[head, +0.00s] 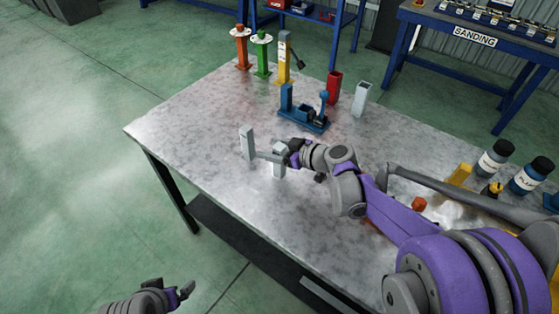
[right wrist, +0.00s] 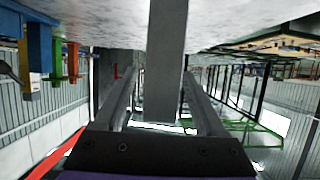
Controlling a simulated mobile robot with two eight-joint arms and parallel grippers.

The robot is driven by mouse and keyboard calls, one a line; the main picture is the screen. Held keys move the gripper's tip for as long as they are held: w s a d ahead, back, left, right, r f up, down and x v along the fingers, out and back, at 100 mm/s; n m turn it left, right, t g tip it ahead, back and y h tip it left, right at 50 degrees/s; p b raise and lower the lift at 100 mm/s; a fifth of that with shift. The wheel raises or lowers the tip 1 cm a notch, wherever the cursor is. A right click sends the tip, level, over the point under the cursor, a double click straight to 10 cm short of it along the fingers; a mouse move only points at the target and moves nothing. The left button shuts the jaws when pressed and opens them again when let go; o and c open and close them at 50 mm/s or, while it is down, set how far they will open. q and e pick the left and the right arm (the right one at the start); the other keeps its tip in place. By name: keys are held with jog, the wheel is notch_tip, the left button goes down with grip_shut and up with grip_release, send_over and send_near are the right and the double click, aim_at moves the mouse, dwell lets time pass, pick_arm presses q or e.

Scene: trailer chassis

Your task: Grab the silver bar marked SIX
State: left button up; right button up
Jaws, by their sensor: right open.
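A silver bar (head: 246,138) stands upright on the grey metal table; no marking on it is readable. My right gripper (head: 262,156) is open at the bar, low over the tabletop. In the right wrist view, which is upside down, the bar (right wrist: 167,55) shows in the middle between the two spread fingers (right wrist: 160,95), with a gap on each side. I cannot tell how deep it sits between them. My left gripper (head: 171,288) is at the bottom left, off the table, with its fingers apart and empty.
A blue fixture (head: 304,117) stands behind my right gripper, with a red holder (head: 333,88) and a pale holder (head: 361,98) beyond. Red, green and yellow posts (head: 262,55) line the far edge. Bottles (head: 495,158) stand at the right. The table's left part is clear.

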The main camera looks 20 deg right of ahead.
grip_shut()
dwell(0.4)
